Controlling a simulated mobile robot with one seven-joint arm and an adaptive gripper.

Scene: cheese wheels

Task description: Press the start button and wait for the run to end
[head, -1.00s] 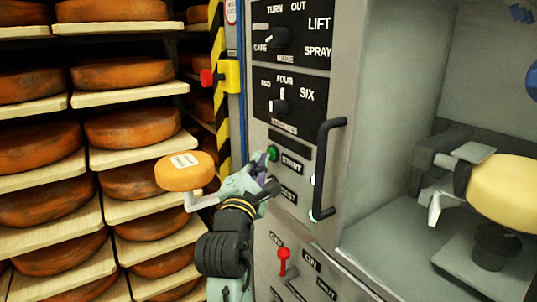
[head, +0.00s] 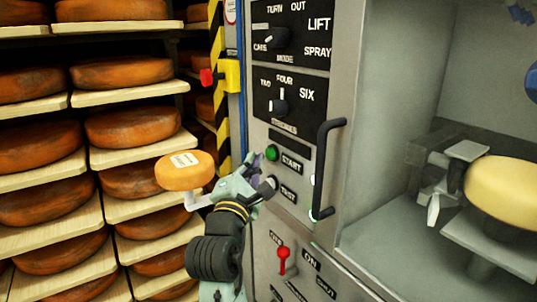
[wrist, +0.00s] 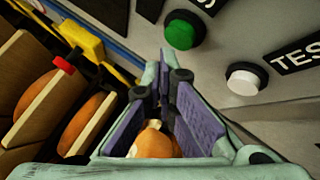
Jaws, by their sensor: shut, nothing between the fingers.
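The green start button (head: 271,153) is on the machine's grey front panel, left of the START label. It also shows in the wrist view (wrist: 184,30), just beyond my fingertips and uncovered. My gripper (head: 258,161) is shut and empty, its tips beside and slightly below the button, apparently with a small gap. In the wrist view the purple-padded fingers (wrist: 164,72) come together at their tips. Below the start button is the white test button (head: 271,183). In the open chamber at right, a pale yellow cheese wheel (head: 505,188) is beside a grey clamp.
A black door handle (head: 325,170) stands out right of the buttons. A red lever (head: 284,262) is lower on the panel. Two knobs (head: 279,107) are above. A yellow box with a red button (head: 229,76) and shelves of orange cheese wheels (head: 130,128) are left.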

